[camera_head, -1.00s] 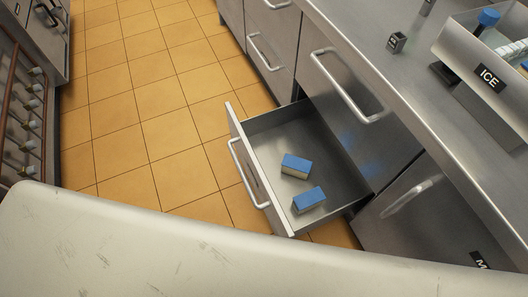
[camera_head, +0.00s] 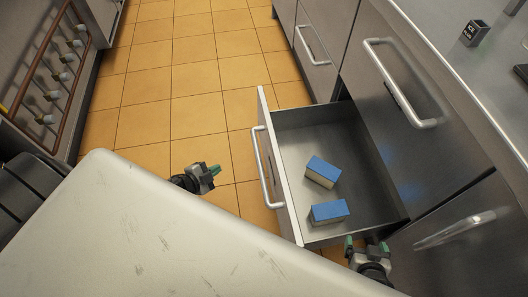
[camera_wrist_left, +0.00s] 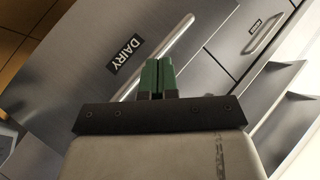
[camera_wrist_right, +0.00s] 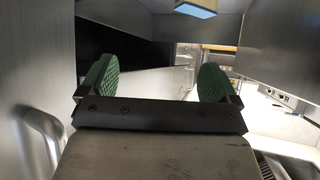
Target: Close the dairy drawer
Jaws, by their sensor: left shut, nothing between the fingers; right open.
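The dairy drawer (camera_head: 350,190) is pulled open from the steel counter in the head view, with two blue-topped blocks (camera_head: 323,172) (camera_head: 329,212) inside. Its front with the bar handle (camera_head: 268,168) faces left. In the left wrist view, a steel front labelled DAIRY (camera_wrist_left: 126,54) with a bar handle lies beyond my fingers. My left gripper (camera_head: 208,172) is shut and empty, to the left of the drawer front and apart from it in the head view. My right gripper (camera_head: 367,250) is open and empty by the drawer's near right corner; its green fingers are spread in the right wrist view (camera_wrist_right: 158,78).
A closed drawer (camera_head: 398,85) is above the open one, and a cabinet door with a handle (camera_head: 455,230) is at right. A small dark box (camera_head: 474,33) stands on the counter. Tiled floor (camera_head: 205,110) is clear left of the drawer.

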